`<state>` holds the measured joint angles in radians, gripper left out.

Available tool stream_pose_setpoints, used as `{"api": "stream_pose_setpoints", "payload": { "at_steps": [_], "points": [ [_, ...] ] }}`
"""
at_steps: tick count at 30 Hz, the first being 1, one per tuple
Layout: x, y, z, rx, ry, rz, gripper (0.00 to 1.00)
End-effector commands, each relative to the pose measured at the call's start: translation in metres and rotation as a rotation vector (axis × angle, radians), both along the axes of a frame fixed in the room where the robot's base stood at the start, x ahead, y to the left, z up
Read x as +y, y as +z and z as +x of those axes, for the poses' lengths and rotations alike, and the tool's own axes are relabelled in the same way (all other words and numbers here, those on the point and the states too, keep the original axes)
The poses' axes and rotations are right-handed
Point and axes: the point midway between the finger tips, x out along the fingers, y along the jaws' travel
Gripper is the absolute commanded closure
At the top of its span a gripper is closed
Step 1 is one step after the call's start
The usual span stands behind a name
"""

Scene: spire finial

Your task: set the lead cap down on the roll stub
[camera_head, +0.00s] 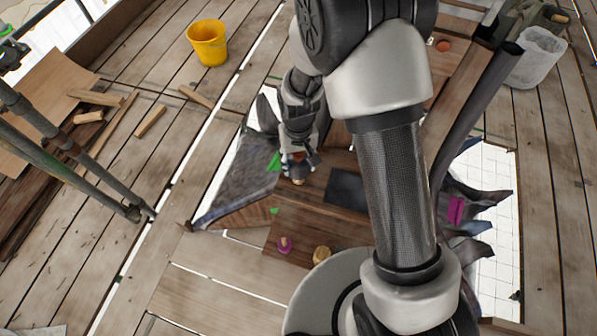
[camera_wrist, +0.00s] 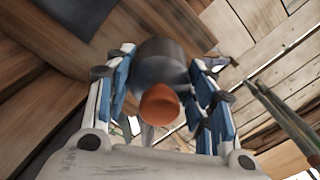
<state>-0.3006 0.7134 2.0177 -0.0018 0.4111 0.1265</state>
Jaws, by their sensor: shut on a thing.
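My gripper (camera_wrist: 166,72) has its blue-padded fingers on either side of a dark grey, rounded cylinder, which looks like the lead cap (camera_wrist: 160,62). An orange-brown knob (camera_wrist: 160,105) sits on the cap's near side, between the fingers. In the head view my gripper (camera_head: 298,163) is low over the wooden boards near the middle, and the cap is mostly hidden by the fingers. A small tan round end (camera_head: 298,181) shows just below the fingers; it may be the roll stub, but I cannot tell whether the cap touches it.
Two short pegs stand on the boards in front, one purple-marked (camera_head: 285,245) and one tan (camera_head: 321,255). A grey sloping sheet (camera_head: 245,178) lies left of my gripper. Torn dark sheet metal (camera_head: 470,210) is at right. A yellow bucket (camera_head: 208,43) and scaffold tubes (camera_head: 60,140) stand farther off.

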Motion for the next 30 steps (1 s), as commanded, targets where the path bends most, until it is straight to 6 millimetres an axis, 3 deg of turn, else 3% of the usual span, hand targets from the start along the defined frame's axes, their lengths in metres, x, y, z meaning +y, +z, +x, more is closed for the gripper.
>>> {"api": "stream_pose_setpoints", "payload": {
  "at_steps": [7,14,26,27,30],
  "points": [
    [0.0,-0.019,0.001,-0.001,0.0,0.0,0.86],
    [0.0,-0.052,0.0,-0.001,0.0,0.0,0.86],
    [0.0,-0.057,0.001,-0.002,0.0,0.0,0.86],
    [0.0,-0.057,0.0,-0.001,0.0,0.0,0.48],
    [0.0,-0.056,0.0,-0.001,0.0,0.0,0.42]
  ]
}}
